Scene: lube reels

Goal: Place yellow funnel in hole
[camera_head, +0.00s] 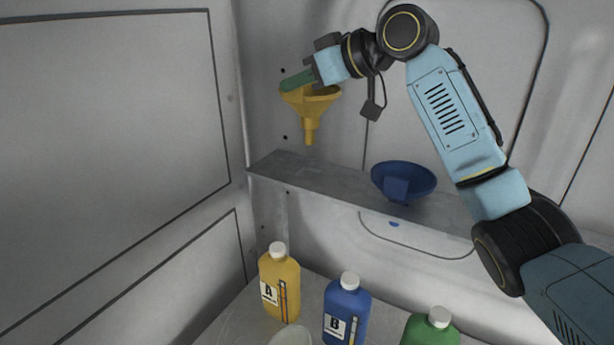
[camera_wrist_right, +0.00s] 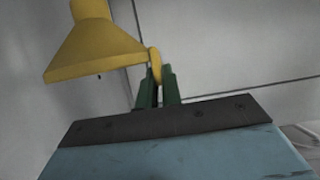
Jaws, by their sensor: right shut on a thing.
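The yellow funnel (camera_head: 311,103) hangs in the air above the left part of the grey shelf (camera_head: 325,178), its spout pointing down and its tip apart from the shelf. My right gripper (camera_head: 297,80) is at the funnel's rim. In the right wrist view, the green fingers (camera_wrist_right: 158,88) are shut on a small tab at the edge of the yellow funnel (camera_wrist_right: 95,50). I cannot make out an empty hole in the shelf. My left gripper is in neither view.
A blue funnel (camera_head: 403,178) sits in the shelf to the right, its tip (camera_head: 393,223) showing below. Below stand a yellow bottle A (camera_head: 279,283), a blue bottle B (camera_head: 347,308) and a green bottle (camera_head: 430,331). A wall (camera_head: 110,120) closes the left side.

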